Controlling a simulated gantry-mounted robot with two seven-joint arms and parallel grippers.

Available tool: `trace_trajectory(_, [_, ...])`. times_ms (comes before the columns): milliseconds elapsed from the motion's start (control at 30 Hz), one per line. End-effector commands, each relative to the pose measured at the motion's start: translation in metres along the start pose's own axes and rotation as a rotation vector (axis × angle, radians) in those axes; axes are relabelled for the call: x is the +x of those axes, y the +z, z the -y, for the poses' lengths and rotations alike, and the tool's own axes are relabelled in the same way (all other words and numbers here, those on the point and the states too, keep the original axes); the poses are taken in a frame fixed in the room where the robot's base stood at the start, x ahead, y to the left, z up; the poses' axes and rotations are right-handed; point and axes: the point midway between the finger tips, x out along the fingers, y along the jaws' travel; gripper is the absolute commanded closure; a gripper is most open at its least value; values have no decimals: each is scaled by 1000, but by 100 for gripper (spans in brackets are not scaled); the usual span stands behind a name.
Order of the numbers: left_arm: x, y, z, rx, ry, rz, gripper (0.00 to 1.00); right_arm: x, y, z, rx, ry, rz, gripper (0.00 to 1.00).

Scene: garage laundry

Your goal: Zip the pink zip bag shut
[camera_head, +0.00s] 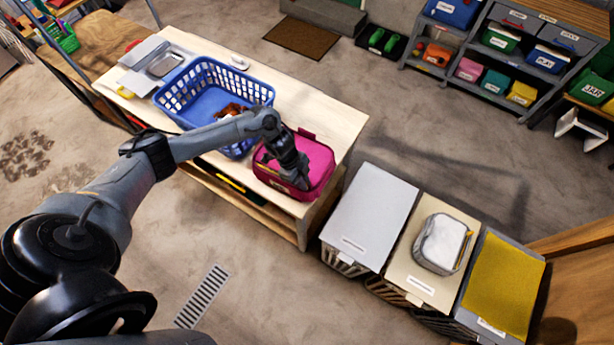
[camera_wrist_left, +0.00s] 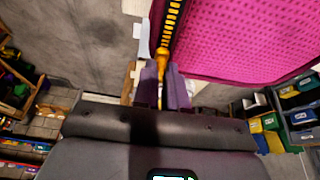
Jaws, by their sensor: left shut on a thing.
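The pink zip bag (camera_head: 318,168) sits on the right end of the wooden table, beside the blue laundry basket. My left gripper (camera_head: 301,180) reaches down over the bag's near edge and hides part of it. In the left wrist view the bag's dotted pink face (camera_wrist_left: 245,35) fills the upper right. A zipper (camera_wrist_left: 172,22) with yellow teeth on dark tape runs along its left edge to my left gripper (camera_wrist_left: 164,88). The purple-grey fingers are shut on a thin yellow piece, seemingly the zip pull (camera_wrist_left: 160,80). How far the zip is closed cannot be told. My right gripper is not in view.
The blue basket (camera_head: 165,95) with reddish-brown cloth inside stands left of the bag on the table (camera_head: 345,118). A metal tray (camera_head: 165,64) lies farther left.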

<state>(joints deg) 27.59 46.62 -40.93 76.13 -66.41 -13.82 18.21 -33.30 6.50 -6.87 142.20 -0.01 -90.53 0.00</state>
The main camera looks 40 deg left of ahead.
Motion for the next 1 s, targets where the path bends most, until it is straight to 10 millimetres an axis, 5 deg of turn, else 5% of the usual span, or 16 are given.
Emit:
trace_trajectory(233, [0, 1, 0, -2, -3, 0, 100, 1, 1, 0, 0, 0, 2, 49])
trace_trajectory(267, [0, 1, 0, -2, -3, 0, 86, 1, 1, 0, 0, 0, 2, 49])
trace_trajectory(433, [0, 1, 0, -2, -3, 0, 62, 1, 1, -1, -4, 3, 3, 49])
trace_trajectory(767, [-2, 1, 1, -1, -3, 0, 62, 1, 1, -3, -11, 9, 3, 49])
trace_trajectory(1000, [-28, 1, 1, 0, -5, 1, 62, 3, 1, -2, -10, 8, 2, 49])
